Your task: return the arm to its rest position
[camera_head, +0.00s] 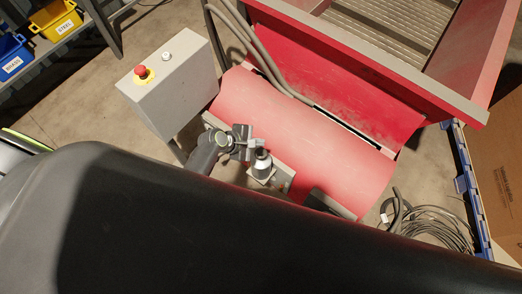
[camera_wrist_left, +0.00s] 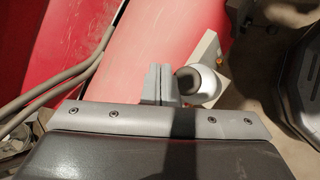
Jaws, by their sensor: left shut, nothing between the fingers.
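My left gripper (camera_head: 246,148) is in front of the red machine's curved cover (camera_head: 315,140). In the left wrist view its two grey fingers (camera_wrist_left: 160,84) are together with nothing between them. Just to the right of the fingers is a silver cylinder with a dark end (camera_wrist_left: 203,84), mounted by a pale plate. The same cylinder (camera_head: 262,160) shows beside the gripper in the head view. Whether the fingers touch it I cannot tell. My right gripper is in neither view.
A grey control box (camera_head: 172,85) with a red button stands left of the gripper. Coiled cable (camera_head: 440,230) lies on the floor at right, near a cardboard box (camera_head: 497,170). Yellow (camera_head: 57,20) and blue (camera_head: 14,57) bins sit at upper left. Open floor lies between bins and control box.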

